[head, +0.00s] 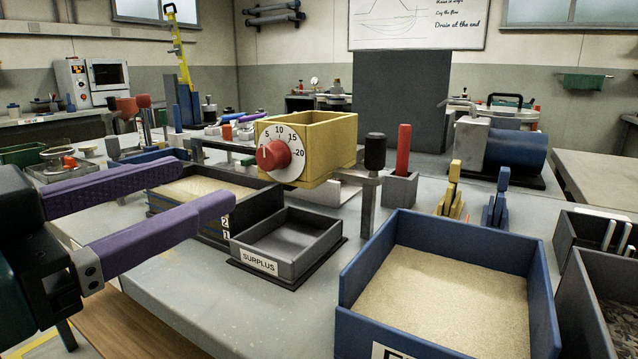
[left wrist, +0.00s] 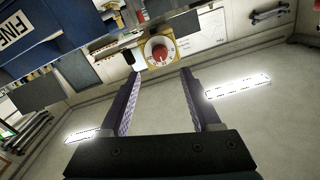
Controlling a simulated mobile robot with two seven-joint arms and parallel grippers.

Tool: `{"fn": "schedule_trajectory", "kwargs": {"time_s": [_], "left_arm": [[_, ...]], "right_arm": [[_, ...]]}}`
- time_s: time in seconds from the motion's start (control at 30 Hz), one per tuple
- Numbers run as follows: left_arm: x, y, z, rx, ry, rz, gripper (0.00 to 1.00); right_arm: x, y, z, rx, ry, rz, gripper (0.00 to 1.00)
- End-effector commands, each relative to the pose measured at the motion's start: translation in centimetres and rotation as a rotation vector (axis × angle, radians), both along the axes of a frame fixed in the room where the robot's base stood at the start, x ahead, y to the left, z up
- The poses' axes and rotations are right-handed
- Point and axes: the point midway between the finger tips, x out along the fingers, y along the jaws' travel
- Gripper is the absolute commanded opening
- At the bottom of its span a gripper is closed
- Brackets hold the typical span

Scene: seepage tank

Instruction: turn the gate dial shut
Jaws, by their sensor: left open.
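The gate dial is a red knob (head: 276,155) on a round white face marked 5, 10, 15 and 20. It is on the front of a yellow box (head: 328,140) in the middle of the head view. A pale mark on the knob points left, below the 5. My left gripper (head: 208,182) has two long purple fingers, open and empty, in front and left of the dial, apart from it. In the left wrist view the red knob (left wrist: 159,53) shows beyond the gap between the fingertips (left wrist: 161,75). My right gripper is not in view.
Below the dial stand a grey SURPLUS tray (head: 290,262) and a dark sand tray (head: 215,222), partly behind my fingers. A blue sand bin (head: 350,285) is at the front right. A post with a black knob (head: 375,152) and a red handle (head: 403,150) rise right of the box.

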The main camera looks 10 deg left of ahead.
Motion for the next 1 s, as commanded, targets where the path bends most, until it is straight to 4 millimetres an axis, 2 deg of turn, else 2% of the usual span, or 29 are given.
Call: {"fn": "schedule_trajectory", "kwargs": {"time_s": [0.3,0.5,0.67,0.93,1.0], "left_arm": [[4.9,-1.8,0.2,-0.003,-0.001,0.0,0.64],[7.5,-2.7,0.1,-0.002,0.001,0.0,0.64],[8.4,-3.1,0.0,0.0,0.003,-0.001,0.64],[8.5,-3.2,0.0,0.001,0.003,-0.002,0.64],[8.5,-3.2,0.0,0.001,0.003,-0.002,0.57]], "right_arm": [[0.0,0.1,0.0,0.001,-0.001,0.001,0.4],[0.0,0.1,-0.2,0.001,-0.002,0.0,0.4],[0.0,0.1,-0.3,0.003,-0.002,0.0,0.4],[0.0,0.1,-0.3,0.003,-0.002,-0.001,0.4],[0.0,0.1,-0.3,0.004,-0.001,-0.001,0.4]]}}
